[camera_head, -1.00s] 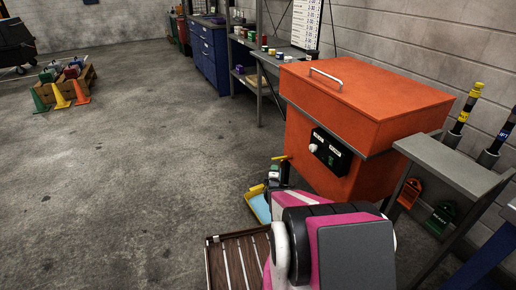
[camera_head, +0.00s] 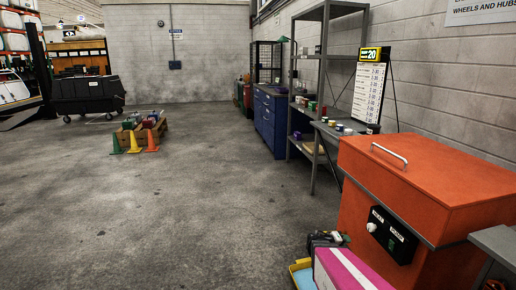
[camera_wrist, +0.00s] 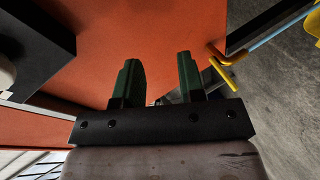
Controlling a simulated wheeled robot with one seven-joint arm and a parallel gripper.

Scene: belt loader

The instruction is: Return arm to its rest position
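My gripper (camera_wrist: 160,85) shows in the wrist view with its two dark green fingers apart and nothing between them. It faces the side of the orange cabinet (camera_wrist: 165,40); whether it touches the cabinet I cannot tell. The gripper's fingers do not show clearly in the head view.
A yellow handle (camera_wrist: 222,68) lies right of the fingers. A grey shelf (camera_head: 322,90), a blue cabinet (camera_head: 270,120) and a pallet with cones (camera_head: 140,135) stand farther back.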

